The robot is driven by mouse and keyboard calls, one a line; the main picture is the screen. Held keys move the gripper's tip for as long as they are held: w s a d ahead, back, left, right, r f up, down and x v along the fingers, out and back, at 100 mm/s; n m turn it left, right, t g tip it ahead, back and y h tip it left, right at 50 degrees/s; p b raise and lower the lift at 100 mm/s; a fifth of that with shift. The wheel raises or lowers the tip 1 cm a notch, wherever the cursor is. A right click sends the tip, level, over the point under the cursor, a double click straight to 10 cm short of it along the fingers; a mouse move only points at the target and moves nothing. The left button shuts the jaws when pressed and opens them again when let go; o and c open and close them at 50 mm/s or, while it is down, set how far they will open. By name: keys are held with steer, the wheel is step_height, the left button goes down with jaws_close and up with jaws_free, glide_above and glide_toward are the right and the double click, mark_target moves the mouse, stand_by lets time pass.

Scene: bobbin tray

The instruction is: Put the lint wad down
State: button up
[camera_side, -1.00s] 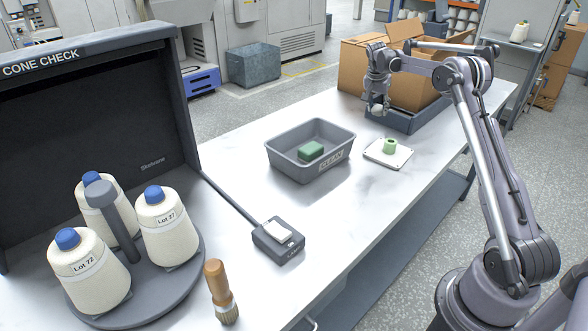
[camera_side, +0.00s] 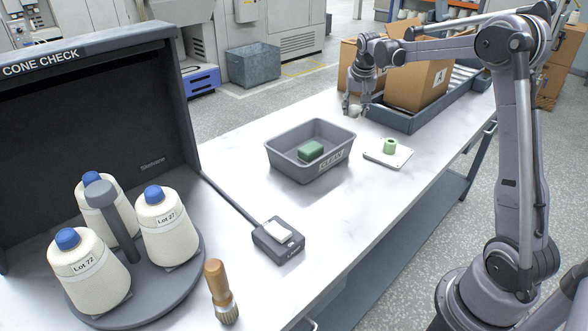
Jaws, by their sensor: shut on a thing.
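A small pale lint wad (camera_side: 355,111) is held at the tips of my gripper (camera_side: 356,107). The fingers are shut on it and partly hide it. It is just above or at the white table, behind and right of the grey bin; I cannot tell whether it touches the surface.
The grey bin (camera_side: 289,166) holds a green block (camera_side: 311,151). A white plate (camera_side: 375,156) with a green spool (camera_side: 390,146) is nearer. A cardboard box (camera_side: 424,75) stands behind. A brush (camera_side: 217,285), a switch box (camera_side: 266,248) and thread cones (camera_side: 167,232) are at front left.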

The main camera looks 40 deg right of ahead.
steer(key=a+n+t+y, duration=0.1)
steer(key=a+n, duration=0.4)
steer(key=a, duration=0.8)
steer(key=n+y, duration=0.2)
steer(key=n, duration=0.3)
glide_above(263, 198)
steer(key=s, duration=0.2)
steer(key=shift+t, duration=0.3)
steer(key=f, duration=0.7)
steer(key=shift+w+d+f, duration=0.2)
steer(key=shift+w+d, duration=0.05)
steer(key=shift+w+a+f+m, duration=0.1)
steer(key=shift+a+f+m, duration=0.1)
steer(key=shift+f+m, duration=0.15)
steer(key=shift+f, duration=1.8)
steer(key=shift+f, duration=0.1)
steer(key=o, duration=0.3)
steer(key=shift+f, duration=0.1)
steer(key=o, duration=0.4)
steer(key=shift+o, duration=0.2)
